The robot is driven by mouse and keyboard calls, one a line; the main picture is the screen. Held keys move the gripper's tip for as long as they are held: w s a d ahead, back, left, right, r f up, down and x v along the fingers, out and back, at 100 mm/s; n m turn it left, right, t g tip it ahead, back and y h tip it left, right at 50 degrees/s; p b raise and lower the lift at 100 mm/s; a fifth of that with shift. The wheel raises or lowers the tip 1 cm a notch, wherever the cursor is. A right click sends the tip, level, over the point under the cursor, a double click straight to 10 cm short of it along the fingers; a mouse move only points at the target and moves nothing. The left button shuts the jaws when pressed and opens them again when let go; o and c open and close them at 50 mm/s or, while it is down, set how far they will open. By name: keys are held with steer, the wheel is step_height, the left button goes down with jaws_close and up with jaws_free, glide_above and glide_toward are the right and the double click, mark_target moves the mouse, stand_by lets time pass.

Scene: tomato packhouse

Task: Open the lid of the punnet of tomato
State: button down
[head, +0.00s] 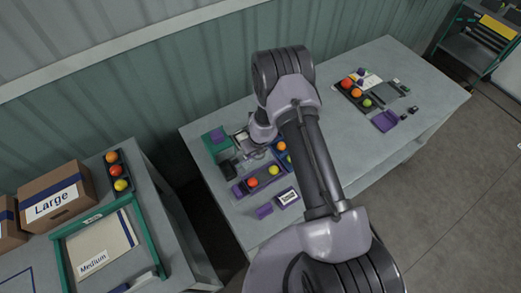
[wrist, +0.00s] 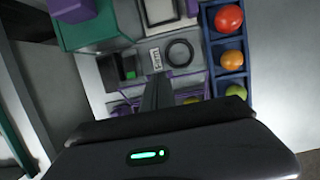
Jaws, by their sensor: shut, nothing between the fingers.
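In the wrist view, my gripper (wrist: 157,92) has its dark fingers together and empty, pointing at a cluttered patch of the table. Purple parts (wrist: 190,88) and a yellowish round shape show beside and behind the fingers. This may be the punnet of tomato, but the fingers and gripper body hide most of it, and I cannot make out its lid. In the head view, my arm covers the fingertips.
A blue compartment tray (wrist: 218,41) holds red, orange and green tomatoes at right. The bench middle (head: 350,150) has free room.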

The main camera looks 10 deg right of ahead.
steer(key=shift+w+a, duration=0.1)
steer(key=shift+a, duration=0.75)
steer(key=shift+w+d+p, duration=0.15)
steer(key=shift+d+p, duration=0.1)
steer(key=shift+p, duration=0.05)
steer(key=shift+a, duration=0.15)
